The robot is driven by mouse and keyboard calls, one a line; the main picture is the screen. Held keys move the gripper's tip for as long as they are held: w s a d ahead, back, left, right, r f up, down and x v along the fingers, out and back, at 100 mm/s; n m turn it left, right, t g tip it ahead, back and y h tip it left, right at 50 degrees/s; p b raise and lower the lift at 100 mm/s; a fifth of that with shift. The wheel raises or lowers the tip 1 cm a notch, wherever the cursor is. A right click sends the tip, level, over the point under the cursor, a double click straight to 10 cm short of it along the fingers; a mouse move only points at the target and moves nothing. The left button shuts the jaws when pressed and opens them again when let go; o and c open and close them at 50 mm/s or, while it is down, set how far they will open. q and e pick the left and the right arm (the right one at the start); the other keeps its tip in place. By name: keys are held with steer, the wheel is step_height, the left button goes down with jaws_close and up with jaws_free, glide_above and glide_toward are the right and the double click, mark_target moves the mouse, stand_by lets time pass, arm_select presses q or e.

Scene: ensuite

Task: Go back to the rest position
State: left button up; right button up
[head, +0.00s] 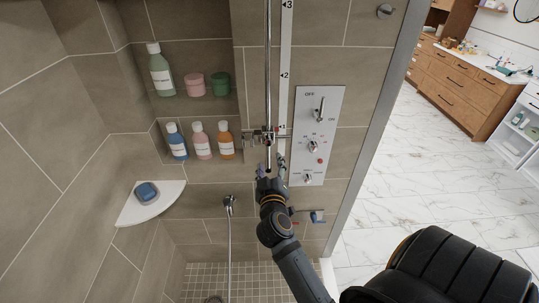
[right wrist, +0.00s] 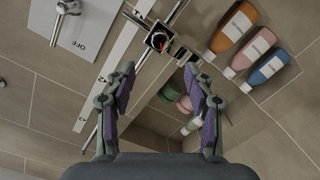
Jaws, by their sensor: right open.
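My right gripper (head: 271,169) is in front of the shower wall, just below the slider bracket (head: 264,135) on the vertical shower rail (head: 268,60). In the right wrist view my right gripper (right wrist: 160,78) has its two purple-padded fingers spread apart with nothing held between them. The slider bracket with its dark round knob (right wrist: 158,40) shows just beyond the fingertips, apart from them as far as I can tell. My left gripper is in neither view.
A control panel (head: 318,135) with levers is right of the rail. Niches (head: 196,105) hold several bottles and jars. A corner shelf (head: 151,207) bears a blue soap bar (head: 147,193). Open marble floor (head: 400,170) lies right, before a wooden cabinet (head: 458,90).

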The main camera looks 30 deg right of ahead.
steer(key=shift+s+a, duration=0.25)
steer(key=shift+s, duration=0.2)
steer(key=s+a+f+n+g+y+b, duration=0.1)
steer(key=a+f+y+b, duration=0.2)
steer(key=f, duration=1.1)
steer(key=s+a+f+n+y+b, duration=0.1)
steer(key=s+a+f+y+b, duration=0.1)
steer(key=f, duration=1.2)
steer(key=s+a+f+n+g+y+b, duration=0.1)
steer(key=a+f+y+b, duration=0.2)
steer(key=f, duration=1.1)
steer(key=s+f+g+y+b, duration=0.1)
steer(key=s+f+g+b, duration=0.15)
steer(key=s+f, duration=0.7)
steer(key=s+d+f+m+g+b, duration=0.1)
steer(key=s+f+g, duration=0.3)
steer(key=s+f, duration=0.5)
steer(key=s+d+f+m+g+b, duration=0.1)
steer(key=s+d+f+g, duration=0.3)
steer(key=s+f, duration=0.6)
steer(key=s+m+g, duration=0.1)
steer(key=s, duration=0.5)
steer(key=shift+s+d+h+b, duration=0.15)
steer(key=shift+s+h+b, duration=0.15)
steer(key=shift+s, duration=0.05)
